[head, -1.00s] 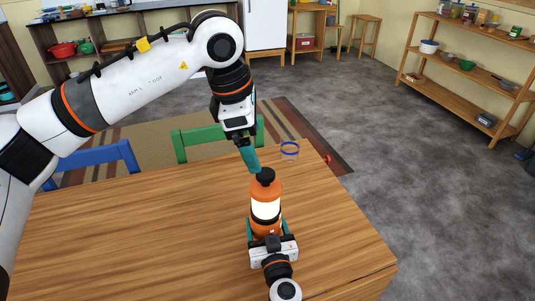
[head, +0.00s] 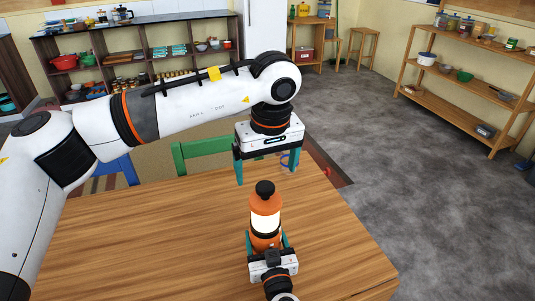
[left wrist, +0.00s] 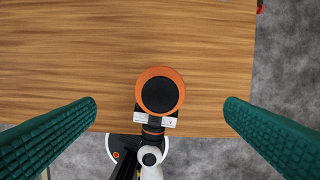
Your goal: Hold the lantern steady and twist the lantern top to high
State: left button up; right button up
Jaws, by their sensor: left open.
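The lantern (head: 265,222) is orange with a bright white band and a black knob-like top (head: 265,189). It stands upright near the front of the wooden table. My right gripper (head: 267,242) has its teal fingers on both sides of the lantern's lower body, seemingly closed on it. My left gripper (head: 266,172) is open and empty, pointing down above and slightly behind the lantern top. In the left wrist view, the black top (left wrist: 159,95) lies between the two widely spread fingers, apart from both.
The wooden table (head: 150,240) is otherwise largely clear. A green chair (head: 205,150) and a blue chair (head: 122,168) stand at its far side. A blue-rimmed item shows partly behind my left gripper. Shelves (head: 480,95) stand far off at the right.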

aim_at(265, 186)
pick_arm(q)
jog(key=f, duration=0.5)
jog(key=w+f, duration=0.1)
jog(key=f, duration=0.2)
jog(key=shift+w+a+f, duration=0.1)
jog(key=shift+a+f, duration=0.15)
jog(key=shift+c, duration=0.5)
jog(key=c, duration=1)
jog(key=shift+n, duration=1.4)
jog(key=shift+n+y, duration=0.3)
jog(key=shift+n, duration=1.1)
